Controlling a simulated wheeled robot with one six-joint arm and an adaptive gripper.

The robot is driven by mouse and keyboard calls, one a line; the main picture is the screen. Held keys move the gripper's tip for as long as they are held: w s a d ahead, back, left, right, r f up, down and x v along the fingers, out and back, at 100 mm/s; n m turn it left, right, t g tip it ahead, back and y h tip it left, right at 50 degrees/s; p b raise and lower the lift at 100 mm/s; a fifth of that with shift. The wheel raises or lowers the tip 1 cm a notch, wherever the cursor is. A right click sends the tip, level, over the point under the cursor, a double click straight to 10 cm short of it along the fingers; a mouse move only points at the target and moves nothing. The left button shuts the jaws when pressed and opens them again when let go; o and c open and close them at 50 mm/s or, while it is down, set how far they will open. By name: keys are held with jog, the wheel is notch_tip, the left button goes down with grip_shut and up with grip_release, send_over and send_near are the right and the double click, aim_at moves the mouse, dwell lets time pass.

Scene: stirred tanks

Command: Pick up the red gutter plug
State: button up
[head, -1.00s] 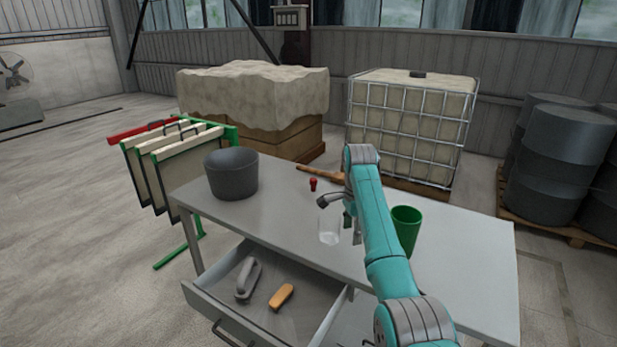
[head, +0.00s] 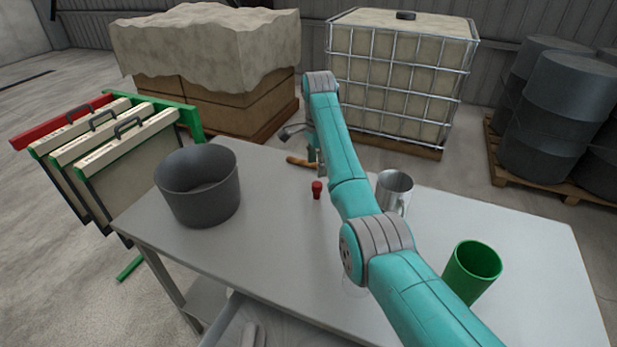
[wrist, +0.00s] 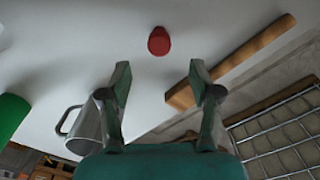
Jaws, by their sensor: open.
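The red gutter plug (head: 317,189) stands on the grey table (head: 275,240), right of the dark bucket. In the wrist view the red plug (wrist: 159,41) lies beyond my fingertips, near the top middle and roughly centred between them. My gripper (wrist: 160,80) is open and empty, its two green fingers spread apart. In the head view my arm partly hides the gripper, which is near the table's far edge, behind the plug. The plug is apart from the fingers.
A dark bucket (head: 198,186) stands at the table's left. A metal mug (head: 394,189) and a green cup (head: 472,271) stand to the right. A wooden handle (wrist: 230,62) lies near the plug. An open drawer (head: 232,325) juts out in front.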

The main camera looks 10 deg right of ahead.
aim_at(317, 184)
jog(key=shift+w+f, duration=0.1)
jog(key=shift+f, duration=0.2)
notch_tip(317, 184, down, 10)
jog(key=shift+f, duration=0.1)
jog(key=c, duration=1)
